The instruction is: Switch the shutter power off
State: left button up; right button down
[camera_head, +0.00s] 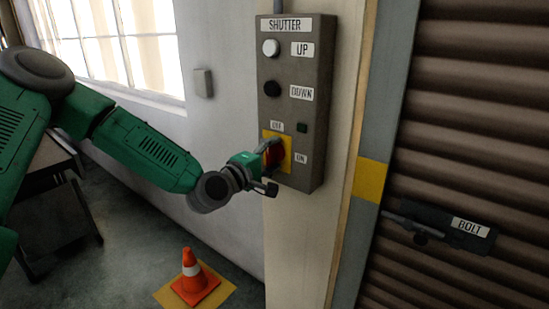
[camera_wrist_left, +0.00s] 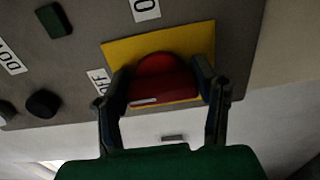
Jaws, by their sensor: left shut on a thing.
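The grey shutter control box (camera_head: 317,68) is on the wall post. Near its bottom is a red rotary switch (camera_head: 274,153) on a yellow plate, with an OFF label (camera_head: 277,125) above and an ON label (camera_head: 302,157) to the right. My left gripper (camera_head: 267,165) is shut on this switch, partly hiding it. In the left wrist view, the two fingers of the gripper (camera_wrist_left: 162,78) sit either side of the red switch (camera_wrist_left: 165,72). A white mark shows at the switch's lower left there. I cannot tell its exact setting. My right gripper is not in view.
UP button (camera_head: 271,48), DOWN button (camera_head: 272,88) and a small dark green indicator (camera_head: 302,127) are on the box. A ribbed shutter (camera_head: 460,130) with a bolt (camera_head: 422,232) is at right. An orange cone (camera_head: 194,278) stands on the floor below my left arm.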

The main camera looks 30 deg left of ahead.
pick_arm(q)
jog(key=shift+a+f, duration=0.15)
jog(key=shift+f, duration=0.1)
jog(key=o, duration=1.2)
jog(key=shift+a, duration=0.15)
jog(key=s, duration=0.8)
jog(key=s+a, duration=0.1)
jog(key=s, duration=0.3)
jog(key=shift+a, duration=0.1)
jog(key=shift+f, duration=0.1)
